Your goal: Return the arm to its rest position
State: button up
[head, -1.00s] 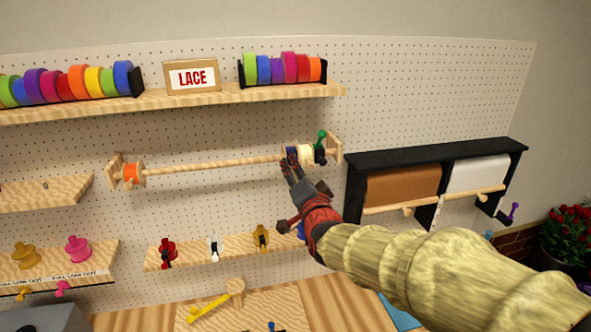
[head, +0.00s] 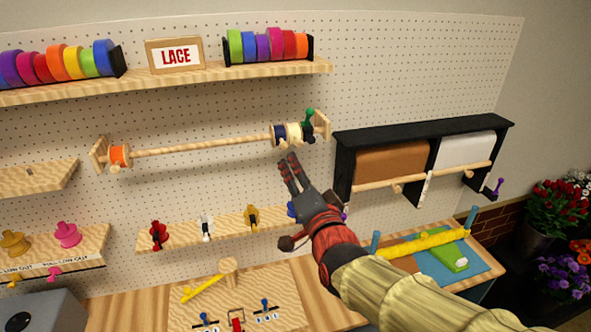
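My gripper (head: 289,172) is in the middle of the head view, in front of the pegboard. It points up and to the left, just below the right end of the wooden spool rod (head: 205,144). Its dark fingers look close together, with nothing visible between them, but I cannot tell how far apart they are. My arm reaches in from the lower right and covers part of the worktop.
A black paper-roll holder (head: 345,160) is to the right. A small shelf with hooks (head: 180,237) lies left of my gripper. Flowers (head: 555,205) stand far right.

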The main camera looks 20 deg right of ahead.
dwell(0.3)
jog(key=s+a+f+n+g+y+b, duration=0.1)
jog(key=s+f+n+g, duration=0.2)
jog(key=f, duration=0.5)
jog(key=s+a+f+n+g, duration=0.1)
jog(key=s+f+n+g, duration=0.25)
jog(key=f, duration=0.35)
jog(key=s+d+f+n+g+b, duration=0.2)
jog(key=s+f+n+g+b, duration=0.2)
jog(key=s+f+b, duration=1.3)
jog(key=shift+s+f+n+g+b, duration=0.45)
jog(key=shift+s+g, duration=0.25)
jog(key=shift+g, duration=0.25)
